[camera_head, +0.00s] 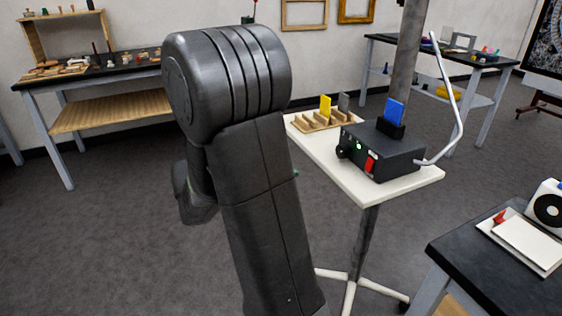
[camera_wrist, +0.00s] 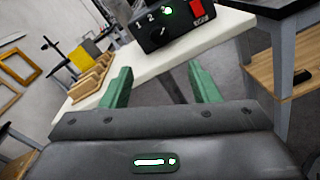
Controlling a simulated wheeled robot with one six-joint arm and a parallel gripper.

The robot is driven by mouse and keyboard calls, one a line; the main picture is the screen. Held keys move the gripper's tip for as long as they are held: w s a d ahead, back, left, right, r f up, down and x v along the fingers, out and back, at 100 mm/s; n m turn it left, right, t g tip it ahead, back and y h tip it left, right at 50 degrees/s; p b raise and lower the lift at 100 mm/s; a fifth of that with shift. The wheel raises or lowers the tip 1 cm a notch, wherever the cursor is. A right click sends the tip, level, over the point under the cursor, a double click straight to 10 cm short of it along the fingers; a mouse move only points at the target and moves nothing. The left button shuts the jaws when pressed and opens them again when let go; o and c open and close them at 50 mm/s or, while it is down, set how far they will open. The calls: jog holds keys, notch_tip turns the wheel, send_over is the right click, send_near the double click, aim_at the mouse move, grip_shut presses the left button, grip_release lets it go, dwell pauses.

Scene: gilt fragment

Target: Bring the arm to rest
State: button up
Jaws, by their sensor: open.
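My gripper (camera_wrist: 160,87) shows in the wrist view with its two green fingers spread apart and nothing between them. It points toward the near edge of the white stand top (camera_wrist: 150,66). My dark arm fills the middle of the head view, and there the gripper is hidden behind it. A black control box (camera_head: 381,152) with a knob, a green light and a red switch sits on the stand. The box also shows in the wrist view (camera_wrist: 172,25), beyond the fingers. A blue card (camera_head: 393,112) stands upright in a holder on top of the box.
A wooden rack (camera_head: 318,123) holds a yellow card (camera_head: 325,107) and a grey card on the stand's left side. A bent pale rod (camera_head: 447,95) rises at its right. A black-topped table (camera_head: 500,262) is at front right. A workbench (camera_head: 95,72) stands at back left. Grey floor is open at left.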

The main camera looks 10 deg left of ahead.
aim_at(339, 152)
dwell(0.3)
jog(key=b+x, duration=0.1)
jog(key=x, duration=1.2)
jog(key=shift+w+d+f, duration=0.1)
jog(key=shift+w+d, duration=0.15)
jog(key=shift+d, duration=0.05)
